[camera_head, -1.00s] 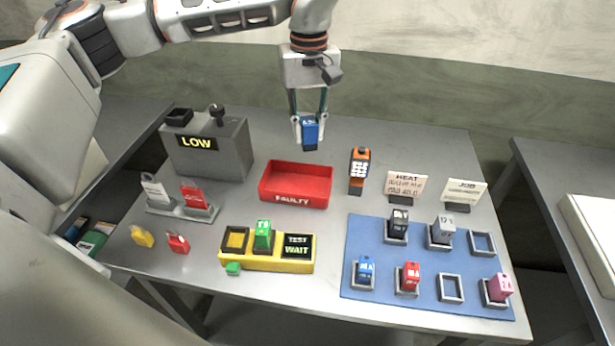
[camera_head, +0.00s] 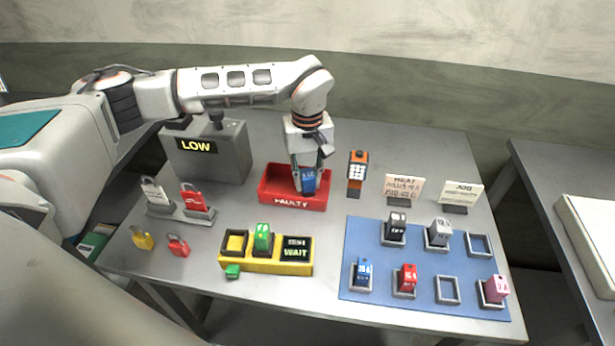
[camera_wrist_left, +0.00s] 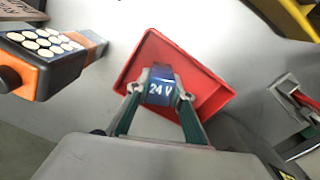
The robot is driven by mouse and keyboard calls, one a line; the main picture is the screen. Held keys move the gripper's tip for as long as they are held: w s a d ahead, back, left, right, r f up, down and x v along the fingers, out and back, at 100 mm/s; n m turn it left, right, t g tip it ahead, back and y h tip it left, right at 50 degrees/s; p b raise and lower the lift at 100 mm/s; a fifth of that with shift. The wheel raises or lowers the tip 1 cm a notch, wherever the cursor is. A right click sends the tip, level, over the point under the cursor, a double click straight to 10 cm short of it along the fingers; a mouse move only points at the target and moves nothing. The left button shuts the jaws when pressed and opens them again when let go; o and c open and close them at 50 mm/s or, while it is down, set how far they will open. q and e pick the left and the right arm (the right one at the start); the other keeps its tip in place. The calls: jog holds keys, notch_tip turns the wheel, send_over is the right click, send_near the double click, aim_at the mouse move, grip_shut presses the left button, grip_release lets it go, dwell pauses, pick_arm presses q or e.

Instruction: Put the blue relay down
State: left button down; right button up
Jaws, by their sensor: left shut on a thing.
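The blue relay (camera_head: 309,181) is held between the fingers of my left gripper (camera_head: 308,188), down at the red bin marked FAULTY (camera_head: 275,197). In the left wrist view the relay (camera_wrist_left: 160,90) shows a "24 V" label, and both fingertips of the gripper (camera_wrist_left: 160,97) press its sides. The red bin (camera_wrist_left: 207,77) lies beneath it in that view. Whether the relay touches the bin floor cannot be told. Another blue relay (camera_head: 362,271) sits in a holder on the blue mat. My right gripper is not in view.
An orange and black handheld device (camera_head: 356,172) stands just right of the bin. A grey box reading LOW (camera_head: 205,150) is at the back left. A yellow tester (camera_head: 265,264) is in front. The blue mat (camera_head: 423,268) carries several holders and relays.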

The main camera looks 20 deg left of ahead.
aim_at(307, 174)
pick_arm(q)
jog(key=c, duration=1.8)
grip_release()
jog(key=shift+f, duration=0.1)
notch_tip(307, 174, up, 12)
jog(key=shift+r+b, duration=0.2)
jog(key=shift+b, duration=0.5)
jog(key=shift+s+f, duration=0.1)
jog(key=shift+s, duration=0.05)
